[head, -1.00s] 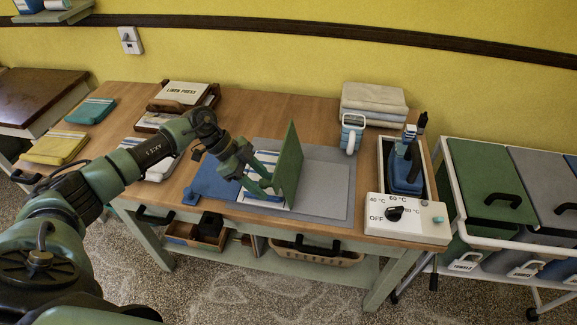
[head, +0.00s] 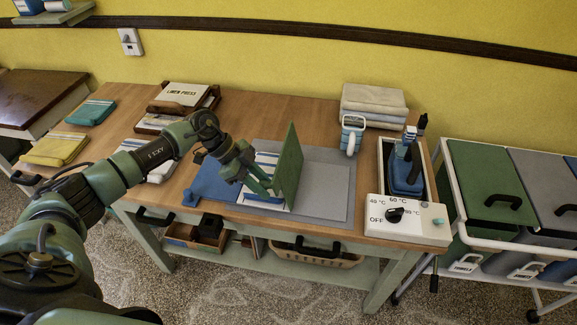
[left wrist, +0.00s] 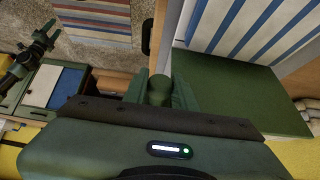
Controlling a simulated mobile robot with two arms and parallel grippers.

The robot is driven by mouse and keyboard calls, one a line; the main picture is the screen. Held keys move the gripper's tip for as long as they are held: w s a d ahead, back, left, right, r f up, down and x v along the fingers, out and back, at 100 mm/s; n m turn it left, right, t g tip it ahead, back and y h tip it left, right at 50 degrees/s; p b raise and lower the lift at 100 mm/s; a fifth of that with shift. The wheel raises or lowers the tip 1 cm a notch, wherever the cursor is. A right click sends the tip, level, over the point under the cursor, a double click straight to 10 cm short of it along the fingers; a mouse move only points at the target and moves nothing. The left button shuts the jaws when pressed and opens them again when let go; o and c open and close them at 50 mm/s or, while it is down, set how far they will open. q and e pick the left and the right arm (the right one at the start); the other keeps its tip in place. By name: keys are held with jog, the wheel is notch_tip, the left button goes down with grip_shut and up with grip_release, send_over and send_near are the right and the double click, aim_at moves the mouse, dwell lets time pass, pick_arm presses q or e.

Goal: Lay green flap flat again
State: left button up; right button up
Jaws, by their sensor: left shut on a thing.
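The green flap (head: 290,166) stands nearly upright, leaning slightly, on the blue and grey folding board (head: 327,190). A blue-and-white striped cloth (head: 268,163) lies on the board, partly hidden by the flap and my gripper. My left gripper (head: 262,184) is at the flap's left face, low and near its front edge, shut on the flap. In the left wrist view the flap (left wrist: 245,95) fills the right, with a rounded dark green piece between the fingers. A dark jointed arm end, apparently my right gripper (left wrist: 46,32), shows small there; its jaws are unclear.
The grey panel right of the flap is bare. A dial box (head: 405,218), a blue iron (head: 405,172) in a tray and a white-handled blue item (head: 352,134) stand further right. Folded grey cloths (head: 373,101) lie behind. Lidded hampers (head: 490,180) stand right of the table.

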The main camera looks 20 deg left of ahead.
pick_arm(q)
jog(key=shift+d+r+p, duration=0.25)
jog(key=shift+r+p, duration=0.05)
jog(key=shift+p, duration=0.35)
jog(key=shift+w+d+r+y+p, duration=0.15)
jog(key=shift+d+y+p, duration=0.45)
jog(key=shift+p, duration=0.4)
jog(key=d+p, duration=0.1)
jog(key=p, duration=0.1)
jog(key=w+d+y+p, duration=0.1)
jog(key=d+p, duration=0.1)
jog(key=d+r+y+p, duration=0.1)
jog(key=d+p, duration=0.1)
jog(key=shift+w+g, duration=0.25)
jog(key=shift+g, duration=0.15)
